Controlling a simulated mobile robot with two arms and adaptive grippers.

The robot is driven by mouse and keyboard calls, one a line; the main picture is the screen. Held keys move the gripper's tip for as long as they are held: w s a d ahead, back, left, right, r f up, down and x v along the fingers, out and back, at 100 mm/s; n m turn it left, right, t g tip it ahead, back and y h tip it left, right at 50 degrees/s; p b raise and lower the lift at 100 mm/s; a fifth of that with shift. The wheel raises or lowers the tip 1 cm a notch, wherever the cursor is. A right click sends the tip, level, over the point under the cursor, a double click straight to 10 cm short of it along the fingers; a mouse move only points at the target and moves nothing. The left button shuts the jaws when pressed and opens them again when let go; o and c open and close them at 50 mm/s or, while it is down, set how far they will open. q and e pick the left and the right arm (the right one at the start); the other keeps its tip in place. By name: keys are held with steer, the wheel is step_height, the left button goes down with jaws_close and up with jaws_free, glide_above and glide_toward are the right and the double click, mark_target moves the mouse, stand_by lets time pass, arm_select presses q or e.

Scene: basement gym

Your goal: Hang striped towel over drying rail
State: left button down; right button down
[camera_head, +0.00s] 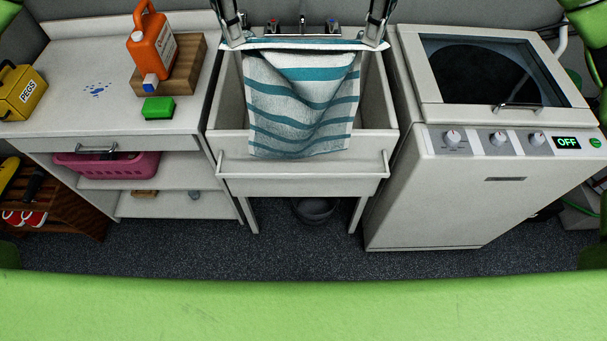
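The striped towel (302,100), white with teal bands, hangs spread out in front of and over the sink. Its top edge is stretched nearly straight between my grippers, with a sag in the cloth below it. My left gripper (232,40) is shut on the top left corner. My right gripper (375,40) is shut on the top right corner. The white drying rail (300,176) runs across the sink's front. The towel's lower edge appears just above the rail in the picture; I cannot tell its distance from it.
The white sink (225,115) has taps (303,28) behind the towel. A washing machine (475,195) stands right. On the left counter (60,60) are an orange bottle (152,50), wooden block (190,70), green sponge (158,108) and yellow pegs box (20,92). A pink basket (105,165) sits below.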

arm_select(q)
steer(key=shift+a, duration=0.3)
arm_select(e)
steer(key=shift+a, duration=0.3)
arm_select(q)
steer(key=shift+d, duration=0.15)
arm_select(e)
steer(key=shift+d, duration=0.2)
arm_select(q)
steer(key=shift+f, duration=0.1)
arm_select(e)
steer(key=shift+a+f, duration=0.1)
